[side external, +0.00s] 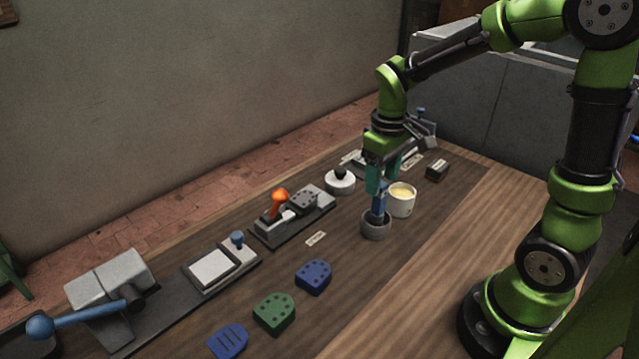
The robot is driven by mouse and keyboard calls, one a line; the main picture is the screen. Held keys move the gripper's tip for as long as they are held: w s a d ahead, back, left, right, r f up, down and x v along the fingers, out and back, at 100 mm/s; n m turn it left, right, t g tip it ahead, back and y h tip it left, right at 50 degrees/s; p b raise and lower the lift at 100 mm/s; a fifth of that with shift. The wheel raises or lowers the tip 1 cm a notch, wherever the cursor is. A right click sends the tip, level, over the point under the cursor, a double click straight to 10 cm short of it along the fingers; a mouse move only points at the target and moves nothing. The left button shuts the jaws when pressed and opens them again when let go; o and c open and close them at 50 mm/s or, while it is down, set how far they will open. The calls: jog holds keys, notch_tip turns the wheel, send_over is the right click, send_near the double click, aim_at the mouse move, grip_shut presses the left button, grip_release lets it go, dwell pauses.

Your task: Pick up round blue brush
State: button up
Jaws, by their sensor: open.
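The round blue brush (378,204) stands upright in a grey round holder (375,230) on the dark work mat. Its blue handle rises out of the holder. My gripper (378,187) points down at the top of the handle, with its teal fingers beside it. The gripper is open; whether the fingers touch the handle cannot be told from this view. The brush's lower end is hidden inside the holder.
A white cup of pale yellow content (402,199) stands close right of the holder. A white round pot with a black knob (340,181) is behind left. An orange-handled clamp (279,197), blue and green heel pieces (274,313) and a blue-levered press (110,285) lie leftward. Bare wood (430,270) is clear in front.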

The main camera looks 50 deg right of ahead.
aim_at(382, 184)
notch_tip(382, 184, down, 5)
jog(key=shift+w+d+f, duration=0.1)
jog(key=shift+d+f, duration=0.05)
jog(key=c, duration=1.1)
jog(key=shift+o, duration=0.2)
notch_tip(382, 184, up, 10)
jog(key=shift+r, duration=0.1)
